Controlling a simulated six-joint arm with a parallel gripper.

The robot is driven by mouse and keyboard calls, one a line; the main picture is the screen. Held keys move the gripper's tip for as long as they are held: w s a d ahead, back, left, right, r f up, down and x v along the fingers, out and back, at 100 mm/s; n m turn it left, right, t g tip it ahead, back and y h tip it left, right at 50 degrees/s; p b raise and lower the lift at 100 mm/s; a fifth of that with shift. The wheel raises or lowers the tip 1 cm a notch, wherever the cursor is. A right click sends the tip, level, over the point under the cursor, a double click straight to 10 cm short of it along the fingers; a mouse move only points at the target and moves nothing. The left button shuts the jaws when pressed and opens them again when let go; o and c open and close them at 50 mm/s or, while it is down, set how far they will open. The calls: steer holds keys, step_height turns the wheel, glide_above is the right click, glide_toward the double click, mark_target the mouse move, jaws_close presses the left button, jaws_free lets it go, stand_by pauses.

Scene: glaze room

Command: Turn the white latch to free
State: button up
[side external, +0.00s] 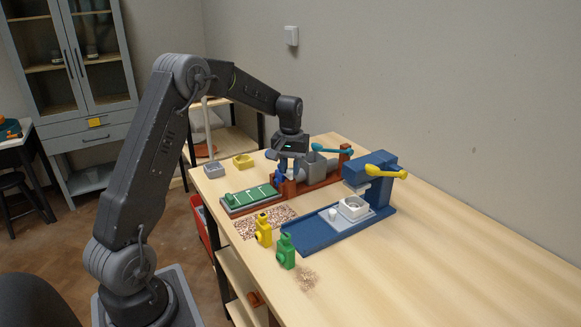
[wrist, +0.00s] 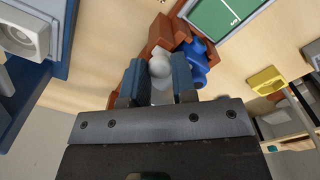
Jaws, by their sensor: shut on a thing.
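The white latch (wrist: 159,67) shows in the wrist view as a pale round knob between my two fingertips. My gripper (wrist: 157,77) is shut on it. In the side external view my gripper (side external: 287,171) is low over the red-brown fixture (side external: 312,181), and the latch is hidden there. I cannot tell which way the latch is turned.
A blue peg-like piece (wrist: 197,65) is close beside my right finger. A green board (side external: 252,196) lies left of the fixture. A blue fixture (side external: 325,231) with a yellow lever (side external: 386,172) stands nearer. Yellow (side external: 263,231) and green (side external: 286,252) pieces stand near the edge.

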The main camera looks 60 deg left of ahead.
mark_target(290, 169)
steer(key=shift+m, duration=0.4)
steer(key=m, duration=1.3)
steer(key=shift+m, duration=2)
steer(key=o, duration=0.9)
steer(key=shift+r, duration=0.15)
step_height(290, 169, up, 14)
steer(key=shift+f, duration=0.2)
